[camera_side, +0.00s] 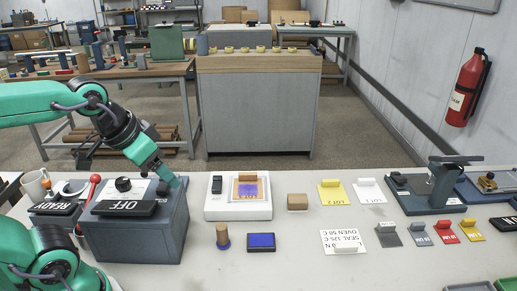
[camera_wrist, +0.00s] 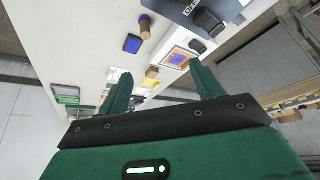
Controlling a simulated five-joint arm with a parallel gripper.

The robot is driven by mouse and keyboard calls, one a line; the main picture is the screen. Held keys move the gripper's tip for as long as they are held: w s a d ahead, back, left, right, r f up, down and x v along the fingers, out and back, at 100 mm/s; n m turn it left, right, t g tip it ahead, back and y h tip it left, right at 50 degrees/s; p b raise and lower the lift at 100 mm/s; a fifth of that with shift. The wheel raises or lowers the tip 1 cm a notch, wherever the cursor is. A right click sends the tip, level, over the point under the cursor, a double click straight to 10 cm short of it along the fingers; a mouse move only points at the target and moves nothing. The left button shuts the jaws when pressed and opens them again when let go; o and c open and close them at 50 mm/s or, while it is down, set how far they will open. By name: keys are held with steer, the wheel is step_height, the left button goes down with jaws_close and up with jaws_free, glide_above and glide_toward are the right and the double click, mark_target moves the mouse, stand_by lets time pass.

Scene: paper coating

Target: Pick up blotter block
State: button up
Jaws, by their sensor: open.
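A small tan block (camera_side: 297,201), which looks like the blotter block, sits on the white bench right of a white plate. It also shows in the wrist view (camera_wrist: 152,72), between the fingers but farther off. My gripper (camera_side: 170,178) is open and empty. It hangs near the top right edge of the dark box marked OFF, left of the plate and well apart from the block. Both green fingers show in the wrist view (camera_wrist: 160,69).
The dark box (camera_side: 140,235) stands at left. The white plate (camera_side: 238,208) carries a patterned sheet. A wooden-handled stamp (camera_side: 222,236) and blue pad (camera_side: 261,242) lie in front. Yellow and white tagged cards (camera_side: 331,194) are right of the block. A dark press (camera_side: 428,200) stands farther right.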

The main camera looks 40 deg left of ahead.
steer(key=w+d+r+m+g, duration=0.1)
steer(key=w+r+m+g, duration=0.1)
steer(key=w, duration=0.9)
steer(key=m+g, duration=0.3)
steer(key=m, duration=0.4)
glide_above(292, 197)
steer(key=f, duration=1.8)
steer(key=shift+s+a+f, duration=0.15)
steer(key=shift+s+f, duration=0.15)
steer(key=shift+s, duration=0.05)
steer(key=shift+w+f, duration=0.2)
steer(key=shift+f, duration=1.55)
steer(key=shift+d+f, duration=0.2)
steer(key=shift+f, duration=2.4)
